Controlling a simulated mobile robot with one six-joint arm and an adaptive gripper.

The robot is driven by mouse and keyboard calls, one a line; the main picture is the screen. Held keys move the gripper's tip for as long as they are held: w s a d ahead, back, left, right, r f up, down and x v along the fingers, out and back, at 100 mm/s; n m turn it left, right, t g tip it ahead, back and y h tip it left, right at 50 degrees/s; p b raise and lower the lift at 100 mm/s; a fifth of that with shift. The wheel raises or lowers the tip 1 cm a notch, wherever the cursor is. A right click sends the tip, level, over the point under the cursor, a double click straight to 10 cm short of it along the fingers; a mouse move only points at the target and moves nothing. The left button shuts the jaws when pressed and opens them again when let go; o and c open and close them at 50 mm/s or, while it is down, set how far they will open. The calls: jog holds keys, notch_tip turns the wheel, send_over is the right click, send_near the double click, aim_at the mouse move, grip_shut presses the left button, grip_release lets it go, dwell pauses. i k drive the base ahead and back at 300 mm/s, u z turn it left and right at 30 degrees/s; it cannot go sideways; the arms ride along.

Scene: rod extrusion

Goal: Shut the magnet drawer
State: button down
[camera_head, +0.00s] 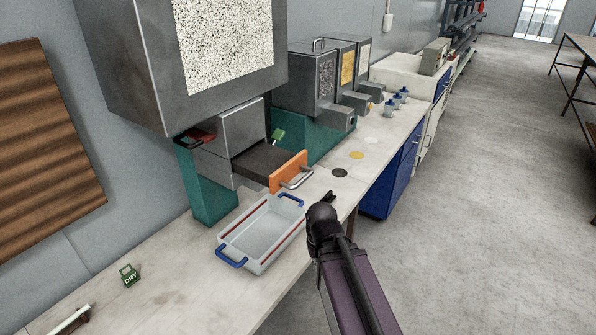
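The magnet drawer is pulled out of its grey metal housing (236,128). It has an orange front (287,172), a silver bar handle (297,179) and a dark flat top (264,160). My gripper (329,197) is to the right of and nearer than the handle, apart from it in the picture. It is small and dark here, seen from behind, and my own arm hides part of it. I cannot tell whether its fingers are open or shut.
A clear bin with blue handles (262,232) stands on the bench just in front of the drawer. Grey hoppers (308,85) stand behind it. Coloured discs (340,173) lie right of the drawer. A green "DRY" tag (129,276) is at left. The floor (480,200) at right is clear.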

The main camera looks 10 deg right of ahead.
aim_at(271, 166)
jog(key=u, duration=0.25)
jog(key=k, duration=1.45)
jog(key=z, duration=0.45)
jog(key=i, duration=1)
jog(key=z, duration=0.05)
